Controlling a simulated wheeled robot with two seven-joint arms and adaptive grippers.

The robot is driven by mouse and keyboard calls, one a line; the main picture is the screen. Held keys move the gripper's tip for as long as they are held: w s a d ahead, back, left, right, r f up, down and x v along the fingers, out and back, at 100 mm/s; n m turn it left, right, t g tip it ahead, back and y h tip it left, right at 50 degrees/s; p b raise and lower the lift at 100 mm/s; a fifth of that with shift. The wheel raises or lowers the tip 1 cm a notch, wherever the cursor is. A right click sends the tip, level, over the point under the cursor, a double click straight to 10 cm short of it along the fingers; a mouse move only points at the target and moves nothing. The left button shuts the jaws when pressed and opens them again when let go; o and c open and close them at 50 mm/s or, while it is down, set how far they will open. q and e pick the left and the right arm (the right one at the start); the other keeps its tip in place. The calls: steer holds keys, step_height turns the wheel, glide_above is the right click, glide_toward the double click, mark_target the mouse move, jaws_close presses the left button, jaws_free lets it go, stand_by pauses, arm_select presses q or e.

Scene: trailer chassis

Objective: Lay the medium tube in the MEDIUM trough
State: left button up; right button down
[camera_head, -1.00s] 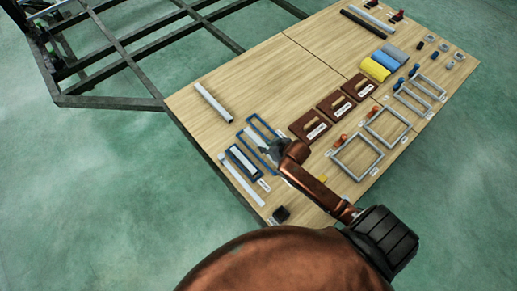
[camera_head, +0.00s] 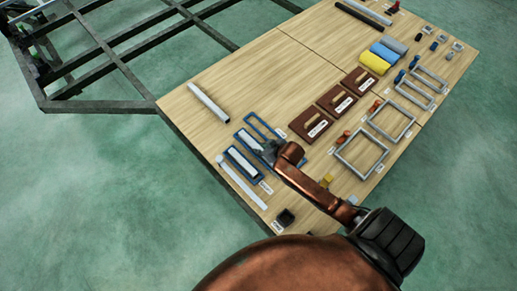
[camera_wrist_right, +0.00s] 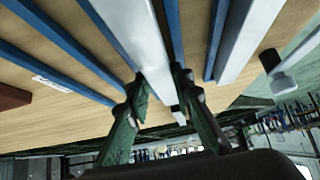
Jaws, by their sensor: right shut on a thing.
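Three blue-edged troughs lie side by side on the wooden board: an empty one (camera_head: 262,124), a middle one (camera_head: 238,135) and a near one (camera_head: 229,154). My right gripper (camera_head: 268,153) is at the right end of the middle trough. In the right wrist view its fingers (camera_wrist_right: 160,85) are shut on a white tube (camera_wrist_right: 137,35), which lies lengthwise between two blue trough walls; whether it touches the bottom cannot be told. Another white tube (camera_wrist_right: 246,35) lies in the near trough. The trough labels are too small to read. My left gripper is not in view.
A long white tube (camera_head: 240,182) lies beside the near trough, and a grey tube (camera_head: 208,102) lies behind. Brown handled blocks (camera_head: 333,99), grey frames (camera_head: 361,154) and a small black block (camera_head: 285,218) are around.

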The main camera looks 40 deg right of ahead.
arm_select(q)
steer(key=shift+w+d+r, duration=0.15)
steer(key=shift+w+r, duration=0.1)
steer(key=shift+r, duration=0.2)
arm_select(e)
steer(key=shift+f, duration=0.2)
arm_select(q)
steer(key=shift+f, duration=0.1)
arm_select(e)
steer(key=c, duration=1.7)
jaws_free()
steer(key=shift+s+r, duration=0.1)
steer(key=shift+r, duration=0.15)
steer(key=p+v, duration=0.2)
steer(key=v, duration=0.2)
steer(key=shift+r, duration=0.1)
steer(key=p+v, duration=0.3)
steer(key=v, duration=0.3)
steer(key=shift+s+r, duration=0.15)
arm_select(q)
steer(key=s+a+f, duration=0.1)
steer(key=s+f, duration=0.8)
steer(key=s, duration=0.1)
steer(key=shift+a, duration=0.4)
arm_select(e)
steer(key=shift+s+r, duration=0.35)
steer(key=shift+s, duration=0.05)
